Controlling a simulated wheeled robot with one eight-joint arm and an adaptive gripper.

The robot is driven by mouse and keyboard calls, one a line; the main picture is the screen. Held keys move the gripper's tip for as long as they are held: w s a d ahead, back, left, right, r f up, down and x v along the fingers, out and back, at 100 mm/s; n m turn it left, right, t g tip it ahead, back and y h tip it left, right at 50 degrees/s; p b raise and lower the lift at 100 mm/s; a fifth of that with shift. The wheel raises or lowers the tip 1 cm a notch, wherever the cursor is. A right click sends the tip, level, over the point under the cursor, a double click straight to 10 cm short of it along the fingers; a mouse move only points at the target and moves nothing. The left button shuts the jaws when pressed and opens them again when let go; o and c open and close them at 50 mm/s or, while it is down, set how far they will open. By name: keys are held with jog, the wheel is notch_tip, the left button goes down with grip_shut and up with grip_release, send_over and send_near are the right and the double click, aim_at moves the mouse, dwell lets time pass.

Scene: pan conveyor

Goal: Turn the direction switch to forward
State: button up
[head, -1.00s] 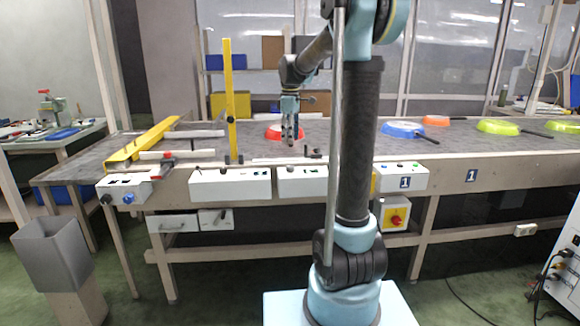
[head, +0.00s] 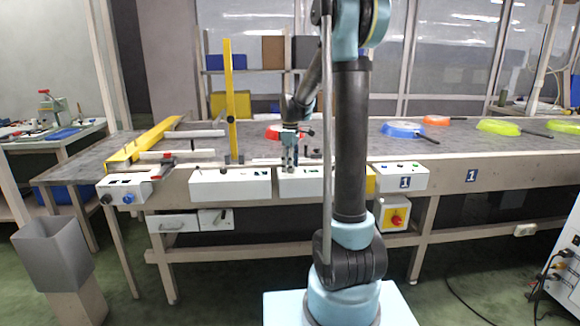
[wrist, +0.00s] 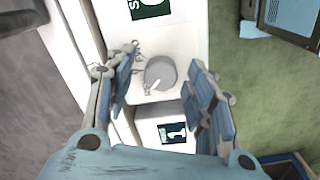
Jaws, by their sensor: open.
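The direction switch (wrist: 160,73) is a round grey knob on a white control box (wrist: 178,30) in the wrist view. A pale pointer mark shows at its lower left edge, and small lettering, too blurred to read fully, lies to its left. My gripper (wrist: 165,58) is open, with one blue-padded finger on each side of the knob. I cannot tell whether either finger touches it. In the head view my gripper (head: 290,166) hangs at the middle white box (head: 310,186) on the conveyor's front edge, and hides the knob.
Other white control boxes stand to the left (head: 230,184) and right (head: 402,184) along the conveyor (head: 350,150). A red pan (head: 277,132) lies on the belt behind my gripper. A blue pan (head: 402,129) and several others lie right. A yellow post (head: 230,110) stands left.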

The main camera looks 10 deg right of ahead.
jog(key=c, duration=1.1)
jog(key=shift+m, duration=0.3)
jog(key=m, duration=0.3)
jog(key=shift+m, duration=0.3)
jog(key=m, duration=0.4)
jog(key=shift+m, duration=0.3)
jog(key=m, duration=0.8)
jog(key=shift+m, duration=0.3)
jog(key=shift+w+m, duration=0.1)
jog(key=shift+m, duration=0.2)
